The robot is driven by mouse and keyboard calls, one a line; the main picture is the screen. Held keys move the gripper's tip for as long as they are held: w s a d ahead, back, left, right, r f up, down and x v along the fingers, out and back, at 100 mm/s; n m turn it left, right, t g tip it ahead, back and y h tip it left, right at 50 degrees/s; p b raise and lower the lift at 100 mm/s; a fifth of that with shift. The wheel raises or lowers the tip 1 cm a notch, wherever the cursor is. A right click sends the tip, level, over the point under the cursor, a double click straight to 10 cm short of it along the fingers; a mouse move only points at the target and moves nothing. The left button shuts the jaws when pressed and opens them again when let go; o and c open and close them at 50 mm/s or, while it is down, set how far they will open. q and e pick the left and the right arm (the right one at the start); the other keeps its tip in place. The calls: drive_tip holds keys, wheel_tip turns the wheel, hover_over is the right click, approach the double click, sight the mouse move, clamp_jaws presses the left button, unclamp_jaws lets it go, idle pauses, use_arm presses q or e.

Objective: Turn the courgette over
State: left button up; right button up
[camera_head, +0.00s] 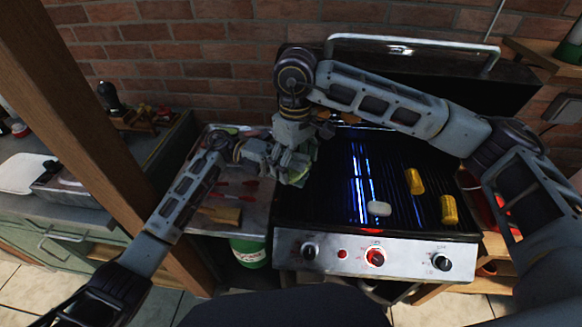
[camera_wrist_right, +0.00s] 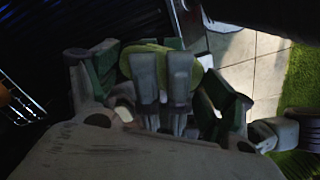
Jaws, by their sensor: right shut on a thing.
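A pale green rounded piece, which looks like the courgette (camera_wrist_right: 150,48), shows between the finger pads in the right wrist view, partly covered by grey finger parts. My right gripper (camera_wrist_right: 160,75) is shut on it. In the head view my right gripper (camera_head: 298,165) hangs over the left edge of the grill (camera_head: 335,205), and the courgette there is mostly hidden by the fingers. My left gripper (camera_head: 268,153) comes in from the left and is close beside the right one. Its fingers overlap the right gripper in the picture, so its opening is unclear.
A pale oval piece (camera_head: 379,208) and two yellow corn-like pieces (camera_head: 414,181) (camera_head: 449,209) lie on the grill. A metal side tray (camera_head: 225,215) with red-handled tools (camera_head: 222,183) stands left of it. The raised lid (camera_head: 420,60) and brick wall are behind.

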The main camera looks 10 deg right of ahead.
use_arm(q)
drive_tip(key=shift+c, duration=0.3)
clamp_jaws()
use_arm(e)
drive_tip(key=o, duration=0.9)
drive_tip(key=shift+r, duration=0.15)
drive_tip(key=shift+r, duration=5.85)
